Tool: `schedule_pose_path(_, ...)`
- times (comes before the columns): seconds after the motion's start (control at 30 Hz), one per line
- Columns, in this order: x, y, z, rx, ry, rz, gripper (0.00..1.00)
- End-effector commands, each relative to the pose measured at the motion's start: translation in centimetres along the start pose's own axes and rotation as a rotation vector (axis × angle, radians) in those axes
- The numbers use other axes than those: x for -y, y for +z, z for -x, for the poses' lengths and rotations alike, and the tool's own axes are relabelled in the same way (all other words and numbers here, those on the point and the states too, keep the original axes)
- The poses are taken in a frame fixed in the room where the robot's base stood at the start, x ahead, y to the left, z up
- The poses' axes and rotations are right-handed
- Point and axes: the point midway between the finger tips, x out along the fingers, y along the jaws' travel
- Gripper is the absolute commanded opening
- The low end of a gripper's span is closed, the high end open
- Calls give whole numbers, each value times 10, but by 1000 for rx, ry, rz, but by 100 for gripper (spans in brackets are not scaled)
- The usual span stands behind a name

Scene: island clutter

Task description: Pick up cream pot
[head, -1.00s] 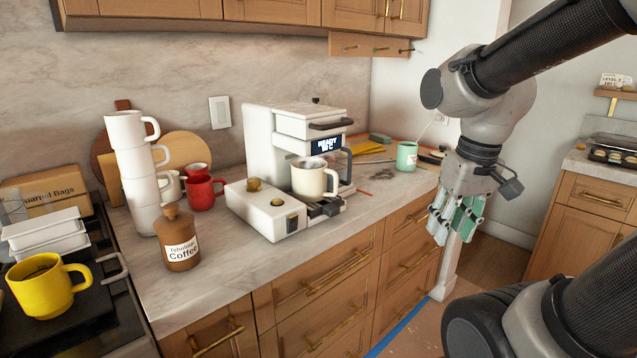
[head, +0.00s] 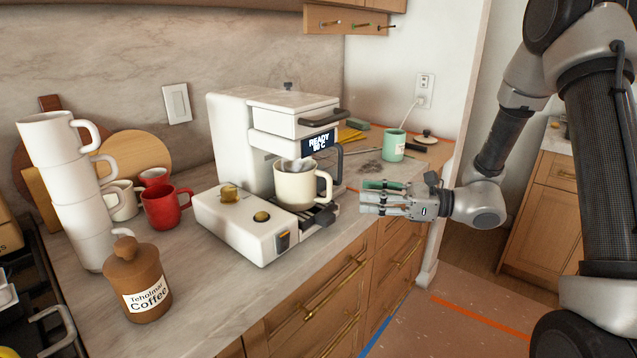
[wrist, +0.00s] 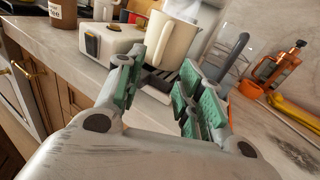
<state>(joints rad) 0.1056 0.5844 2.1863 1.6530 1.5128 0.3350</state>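The cream pot (head: 297,188) stands upright on the drip tray of the white coffee machine (head: 240,206), with its handle on the right in the head view. It also shows in the wrist view (wrist: 171,42), top centre, beyond the fingers. My gripper (head: 366,203) is to the right of the machine, near the counter's front edge, pointing left toward the pot. In the wrist view my gripper (wrist: 160,92) has its green-padded fingers spread apart with nothing between them. It is apart from the pot.
A dark machine handle (head: 338,165) stands close to the pot's right side. A green mug (head: 393,147) stands at the back right. A brown coffee jar (head: 135,282), stacked white mugs (head: 65,190) and a red mug (head: 165,207) stand at left. An orange press (wrist: 283,68) shows in the wrist view.

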Motion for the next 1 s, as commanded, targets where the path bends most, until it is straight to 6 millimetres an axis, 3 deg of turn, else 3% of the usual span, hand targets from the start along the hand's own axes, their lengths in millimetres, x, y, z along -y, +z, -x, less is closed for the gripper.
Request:
schedule_pose_path(0.07, 1, 7, -5, 28, -7, -28, 37)
schedule_pose_path(0.6, -1, 4, -75, 25, -2, -35, 37)
schedule_pose_path(0.87, 0, 4, -79, 24, -3, -35, 37)
schedule_pose_path(1.0, 0, 4, -79, 24, -3, -35, 15)
